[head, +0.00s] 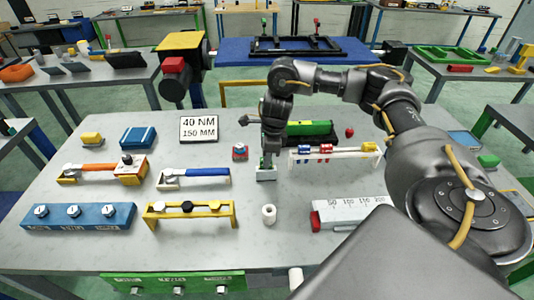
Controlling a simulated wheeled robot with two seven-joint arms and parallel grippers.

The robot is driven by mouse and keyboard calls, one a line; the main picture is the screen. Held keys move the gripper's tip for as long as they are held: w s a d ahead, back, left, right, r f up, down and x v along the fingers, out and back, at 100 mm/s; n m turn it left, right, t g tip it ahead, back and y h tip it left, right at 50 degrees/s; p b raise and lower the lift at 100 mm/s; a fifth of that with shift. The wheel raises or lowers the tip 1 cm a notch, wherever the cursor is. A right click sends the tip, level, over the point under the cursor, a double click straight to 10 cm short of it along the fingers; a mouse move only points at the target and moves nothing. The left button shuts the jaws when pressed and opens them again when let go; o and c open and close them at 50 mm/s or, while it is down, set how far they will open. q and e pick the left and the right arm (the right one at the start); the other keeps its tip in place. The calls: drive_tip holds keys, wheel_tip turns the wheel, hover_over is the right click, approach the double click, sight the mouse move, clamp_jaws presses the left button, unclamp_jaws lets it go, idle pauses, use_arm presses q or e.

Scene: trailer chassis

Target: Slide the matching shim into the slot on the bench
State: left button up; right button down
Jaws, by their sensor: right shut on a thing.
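My right gripper (267,157) points down at the middle of the bench (120,245). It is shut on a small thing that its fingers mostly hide. A small white block with a bit of green (266,174) is directly under the fingertips. I cannot tell whether the held thing is in a slot of that block or just above it. To the right, a low white rack (338,160) carries small blue, red and yellow pieces. I cannot make out which piece is the matching shim. My left gripper is out of view.
A sign reading 40 NM 150 MM (199,129) stands behind. A white ring (269,214) and a ruler gauge (350,213) lie in front. Left are a yellow rack (190,217), a blue knobbed block (78,217) and two wrenches on stands. A green tool (312,129) lies behind the gripper.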

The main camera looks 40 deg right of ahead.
drive_tip(key=shift+f+b, duration=0.35)
drive_tip(key=shift+f, duration=0.15)
drive_tip(key=c, duration=1.2)
unclamp_jaws()
drive_tip(key=shift+o, duration=0.2)
drive_tip(key=o, duration=0.5)
drive_tip(key=shift+r+p, duration=3.55)
